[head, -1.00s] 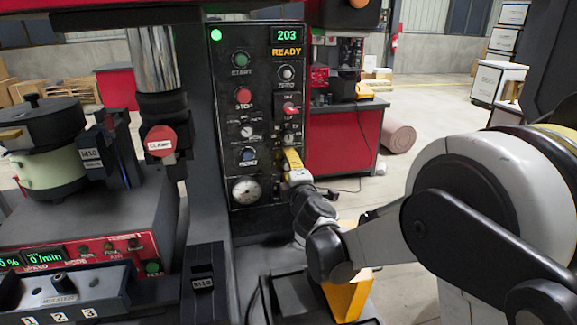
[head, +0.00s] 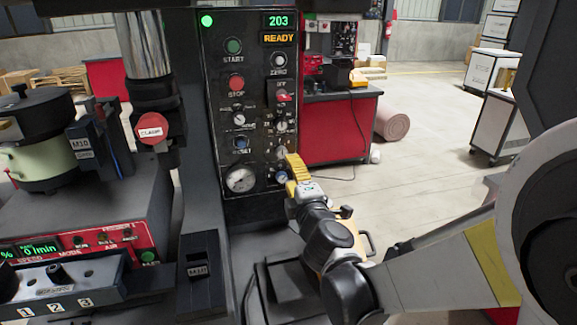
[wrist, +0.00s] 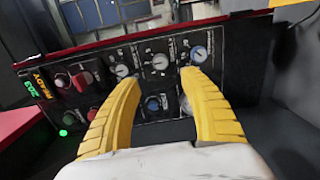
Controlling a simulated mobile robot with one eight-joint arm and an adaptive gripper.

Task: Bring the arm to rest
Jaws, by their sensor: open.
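My gripper (head: 294,166) has yellow ribbed fingers and is in front of the lower right part of the black control panel (head: 214,85) in the head view. In the wrist view my gripper (wrist: 160,95) shows two yellow fingers spread apart with nothing between them. Dials and knobs of the panel (wrist: 140,100) lie beyond the fingertips. I cannot tell whether a finger touches the panel. My grey and black arm reaches in from the right of the head view. The panel reads 203 and READY, with a green lamp lit.
A bowl feeder (head: 40,140) and a red controller (head: 95,238) stand at left. A black clamp block (head: 203,270) is near the panel's foot. A yellow bin (head: 368,243) sits partly behind my arm. A red bench (head: 340,130) stands behind. Open floor (head: 430,160) lies at right.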

